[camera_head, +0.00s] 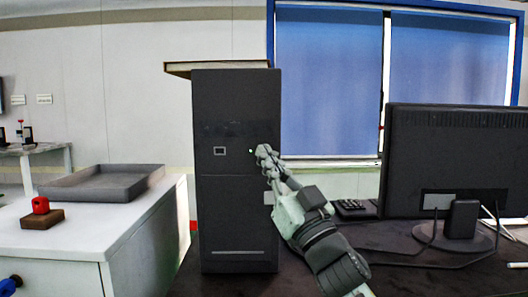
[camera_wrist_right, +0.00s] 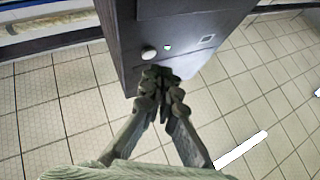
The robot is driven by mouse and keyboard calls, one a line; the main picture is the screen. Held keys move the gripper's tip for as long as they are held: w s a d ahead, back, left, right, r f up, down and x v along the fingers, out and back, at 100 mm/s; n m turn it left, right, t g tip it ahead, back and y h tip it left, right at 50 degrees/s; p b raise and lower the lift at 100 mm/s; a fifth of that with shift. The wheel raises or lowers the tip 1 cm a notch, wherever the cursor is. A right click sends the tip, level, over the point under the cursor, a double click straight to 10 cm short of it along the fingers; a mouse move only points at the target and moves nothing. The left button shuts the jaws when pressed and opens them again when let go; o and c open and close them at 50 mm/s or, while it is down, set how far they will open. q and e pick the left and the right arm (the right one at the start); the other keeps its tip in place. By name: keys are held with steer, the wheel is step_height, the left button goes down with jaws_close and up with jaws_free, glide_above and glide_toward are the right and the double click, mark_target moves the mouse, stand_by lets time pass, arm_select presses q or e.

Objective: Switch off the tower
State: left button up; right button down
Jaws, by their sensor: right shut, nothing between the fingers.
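The tower (camera_head: 235,215) is a tall black box standing upright on the dark desk. It also shows in the right wrist view (camera_wrist_right: 125,50). A small green light (camera_wrist_right: 167,47) glows on its front, beside a round pale button (camera_wrist_right: 148,53). In the head view the green light (camera_head: 251,150) is just left of my fingertips, and the button is hidden. My right gripper (camera_head: 266,152) is shut and empty, its fingertips close to the tower's front near the button. In the wrist view the fingertips (camera_wrist_right: 158,76) appear just below the button; I cannot tell whether they touch. My left gripper is not in view.
A black monitor (camera_head: 450,155) stands on the desk at right, with cables and a keyboard (camera_head: 352,207) nearby. At left, a white cabinet (camera_head: 75,238) holds a grey tray (camera_head: 108,190) and a red object (camera_head: 41,204) on a wooden block.

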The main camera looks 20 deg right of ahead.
steer(key=shift+w, duration=0.1)
steer(key=shift+w+d, duration=0.15)
steer(key=shift+w, duration=0.2)
steer(key=shift+w+d, duration=0.1)
steer(key=shift+w, duration=0.3)
stand_by(0.7)
stand_by(0.4)
steer(key=shift+s+a, duration=0.25)
steer(key=shift+s, duration=0.55)
steer(key=s, duration=0.2)
steer(key=s+a+p, duration=0.1)
steer(key=s, duration=0.2)
steer(key=shift+a, duration=0.2)
stand_by(0.5)
